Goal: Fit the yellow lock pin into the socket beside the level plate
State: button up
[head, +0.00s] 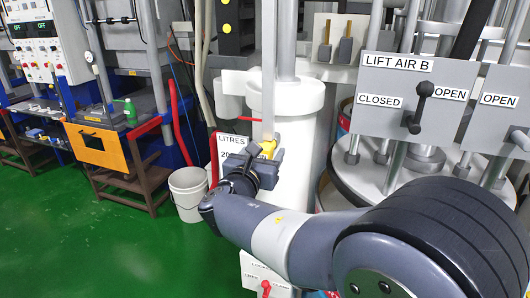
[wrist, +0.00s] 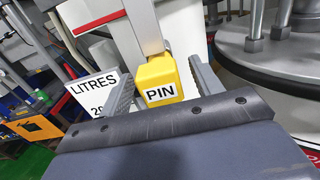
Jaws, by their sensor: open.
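The yellow lock pin (wrist: 157,72), labelled PIN, sits at the lower end of a grey vertical bar (wrist: 143,25). In the head view the pin (head: 268,147) is partly hidden by my gripper. My gripper (head: 262,160) is open, with one finger on each side of the pin in the wrist view (wrist: 160,80); gaps show, so it does not look gripped. The level plate (head: 229,145), marked LITRES, is just left of the pin and partly covered by my gripper. The socket cannot be made out, nor whether the pin is seated in anything.
A white cylinder (head: 305,150) stands behind the pin. A LIFT AIR B panel (head: 400,95) with a black lever (head: 420,100) is to the right, above a round drum lid (head: 350,180). A white bucket (head: 188,190) stands on the green floor at left.

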jog(key=b+v, duration=0.1)
jog(key=v, duration=0.8)
jog(key=shift+s+b, duration=0.3)
jog(key=shift+b, duration=0.05)
jog(key=shift+r, duration=0.1)
